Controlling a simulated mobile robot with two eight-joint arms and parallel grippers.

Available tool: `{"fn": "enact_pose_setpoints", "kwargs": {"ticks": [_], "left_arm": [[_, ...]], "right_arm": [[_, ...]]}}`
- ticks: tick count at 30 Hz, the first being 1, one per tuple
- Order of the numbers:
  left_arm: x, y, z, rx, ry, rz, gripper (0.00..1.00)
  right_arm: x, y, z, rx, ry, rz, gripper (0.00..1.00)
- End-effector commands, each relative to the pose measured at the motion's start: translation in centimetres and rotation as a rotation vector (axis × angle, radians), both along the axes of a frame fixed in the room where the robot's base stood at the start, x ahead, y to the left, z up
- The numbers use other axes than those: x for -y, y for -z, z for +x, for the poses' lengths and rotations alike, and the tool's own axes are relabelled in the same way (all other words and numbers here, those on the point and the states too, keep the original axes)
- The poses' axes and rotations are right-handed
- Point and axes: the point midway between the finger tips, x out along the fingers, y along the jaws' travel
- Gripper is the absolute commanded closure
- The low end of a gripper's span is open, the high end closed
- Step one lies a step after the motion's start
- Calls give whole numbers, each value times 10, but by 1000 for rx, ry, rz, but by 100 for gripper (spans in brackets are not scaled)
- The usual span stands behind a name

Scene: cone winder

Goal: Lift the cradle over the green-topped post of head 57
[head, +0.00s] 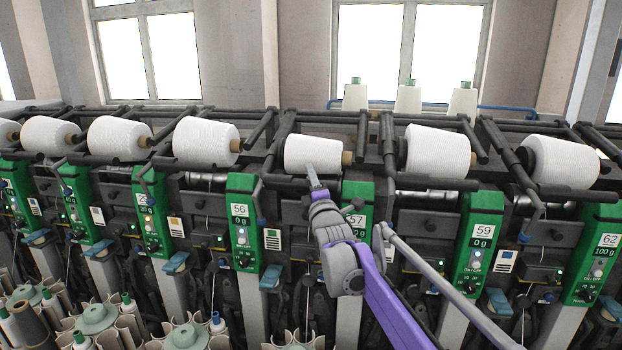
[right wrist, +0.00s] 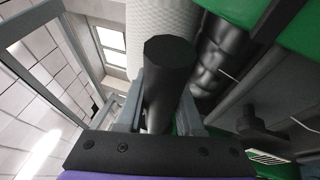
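The green-topped post of head 57 (head: 357,200) stands right of centre in the head view, partly hidden by my right arm. A white yarn cone (head: 312,153) lies in the cradle above it and also shows in the right wrist view (right wrist: 157,15). The dark cradle handle (head: 284,181) runs across below the cone. My right gripper (head: 315,182) is at the handle's right end. In the right wrist view the black bar of the handle (right wrist: 168,75) lies between the two grey fingers, close against both. My left gripper is not in view.
Posts of head 56 (head: 241,225) and head 59 (head: 478,245) flank it, each with a white cone above. Cones on green-topped tubes (head: 408,98) stand on the back ledge. Bobbin magazines (head: 97,318) fill the lower left.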

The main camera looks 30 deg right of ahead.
Motion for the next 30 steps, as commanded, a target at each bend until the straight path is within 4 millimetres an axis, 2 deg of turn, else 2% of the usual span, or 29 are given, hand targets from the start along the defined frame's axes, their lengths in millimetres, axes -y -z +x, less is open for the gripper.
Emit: {"fn": "enact_pose_setpoints", "kwargs": {"ticks": [1,5,6,30], "left_arm": [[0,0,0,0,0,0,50],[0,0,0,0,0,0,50],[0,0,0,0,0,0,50],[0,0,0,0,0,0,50]], "right_arm": [[0,0,0,0,0,0,75],[0,0,0,0,0,0,99],[0,0,0,0,0,0,100],[0,-1,0,1,0,0,100]]}}
